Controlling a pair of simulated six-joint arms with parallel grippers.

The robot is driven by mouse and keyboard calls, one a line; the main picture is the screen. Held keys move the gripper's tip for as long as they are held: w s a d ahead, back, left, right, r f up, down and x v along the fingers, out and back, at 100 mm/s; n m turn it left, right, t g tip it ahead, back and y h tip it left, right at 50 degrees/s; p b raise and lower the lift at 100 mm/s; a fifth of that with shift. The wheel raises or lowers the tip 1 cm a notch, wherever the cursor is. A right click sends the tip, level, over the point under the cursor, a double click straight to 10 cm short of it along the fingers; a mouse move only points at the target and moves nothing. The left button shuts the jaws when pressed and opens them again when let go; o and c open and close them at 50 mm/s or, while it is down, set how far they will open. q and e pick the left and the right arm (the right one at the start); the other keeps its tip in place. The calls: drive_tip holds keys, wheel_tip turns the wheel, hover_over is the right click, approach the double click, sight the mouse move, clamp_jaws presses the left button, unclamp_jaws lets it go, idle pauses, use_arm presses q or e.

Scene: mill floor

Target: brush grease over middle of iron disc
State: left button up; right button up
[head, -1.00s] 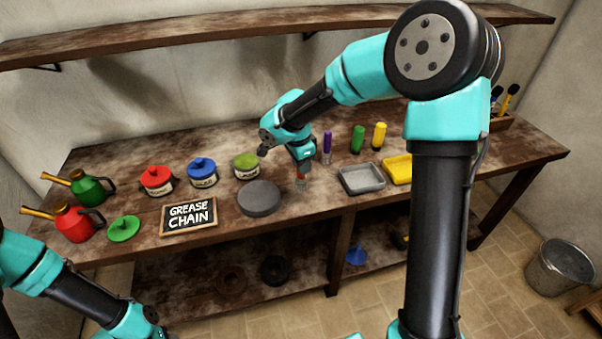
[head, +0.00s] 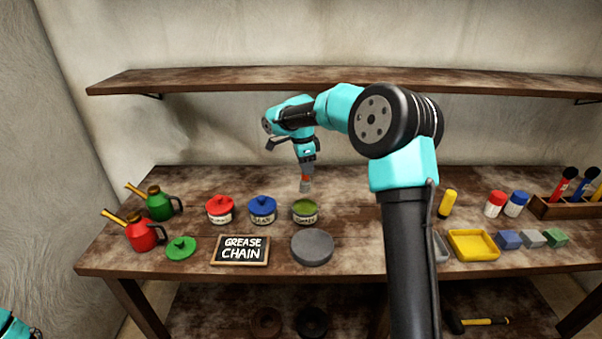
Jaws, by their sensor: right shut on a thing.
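The iron disc (head: 312,247) is a dark grey round slab lying flat near the front of the bench. An open pot with green contents (head: 306,211) stands just behind it. A green lid (head: 181,247) lies apart to the left. My right gripper (head: 306,164) is shut on a small brush (head: 305,183), of which a red-orange part and a greyish tip show. The brush hangs tip down, above or just behind the green pot; whether it touches is unclear. Only a piece of my left arm shows at the lower left; its gripper is out of view.
Red (head: 220,211) and blue (head: 262,212) lidded pots stand left of the green one. A sign reading GREASE CHAIN (head: 240,250) lies left of the disc. Oil cans (head: 142,233) are far left. A yellow tray (head: 473,246) is right. A shelf (head: 340,80) runs above.

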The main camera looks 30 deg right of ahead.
sight(306, 179)
drive_tip(key=shift+d, duration=0.1)
drive_tip(key=shift+f, duration=3)
drive_tip(key=shift+f, duration=0.65)
idle(0.5)
drive_tip(key=shift+r, duration=0.1)
drive_tip(key=shift+r, duration=3.5)
